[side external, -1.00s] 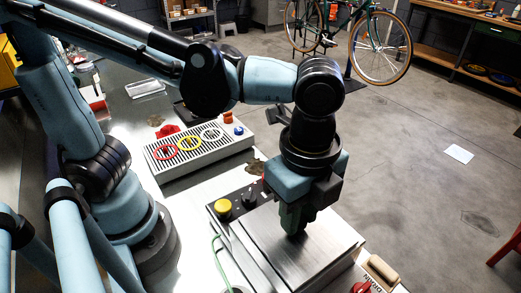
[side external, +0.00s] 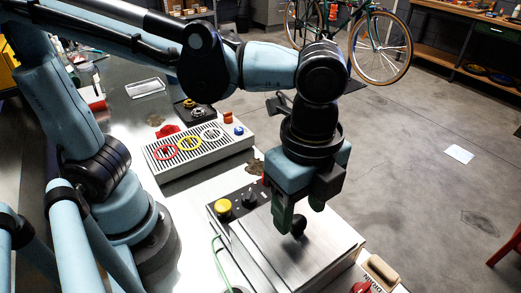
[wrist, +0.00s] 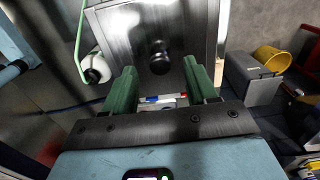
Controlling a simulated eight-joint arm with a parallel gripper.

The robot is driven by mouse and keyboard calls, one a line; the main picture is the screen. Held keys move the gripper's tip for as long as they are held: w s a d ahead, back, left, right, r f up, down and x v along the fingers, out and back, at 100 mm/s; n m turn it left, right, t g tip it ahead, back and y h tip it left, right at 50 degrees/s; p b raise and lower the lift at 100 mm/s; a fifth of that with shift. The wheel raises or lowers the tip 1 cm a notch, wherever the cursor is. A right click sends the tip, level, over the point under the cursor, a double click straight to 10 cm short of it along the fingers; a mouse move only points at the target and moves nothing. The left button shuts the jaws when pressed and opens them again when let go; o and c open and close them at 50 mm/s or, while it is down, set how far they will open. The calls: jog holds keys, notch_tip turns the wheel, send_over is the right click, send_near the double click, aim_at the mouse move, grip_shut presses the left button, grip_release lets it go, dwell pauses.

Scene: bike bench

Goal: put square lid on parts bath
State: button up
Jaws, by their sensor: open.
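The square metal lid (side external: 285,250) lies flat over the top of the parts bath (side external: 236,262) in the side external view. It appears to cover the whole opening; any small gap at its edges cannot be made out. Its round black knob (side external: 298,228) stands upright in the middle. My gripper (side external: 300,218) is open and empty, with its green fingers above and around the knob, apart from it. In the wrist view the lid (wrist: 125,38) and its knob (wrist: 160,58) lie ahead of the open fingers.
The bath's control panel has a yellow button (side external: 223,207) and a black dial (side external: 248,199). A slotted tray (side external: 176,172) with coloured rings stands behind it. A green cable (side external: 217,252) runs along the left side. A wooden-handled item (side external: 381,269) lies at the bath's right corner.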

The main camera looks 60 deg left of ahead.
notch_tip(320, 180, up, 10)
jog(key=w+a+f+n+t, duration=0.3)
jog(key=a+f+n, duration=0.2)
jog(key=a+n, duration=0.4)
jog(key=w+a+f+n+t, duration=0.3)
jog(key=a+f+n, duration=0.3)
jog(key=a+n, duration=0.3)
jog(key=a+t, duration=0.1)
jog(key=a, duration=0.1)
jog(key=shift+w+a, duration=0.2)
jog(key=shift+a, duration=0.2)
jog(key=shift+f, duration=0.1)
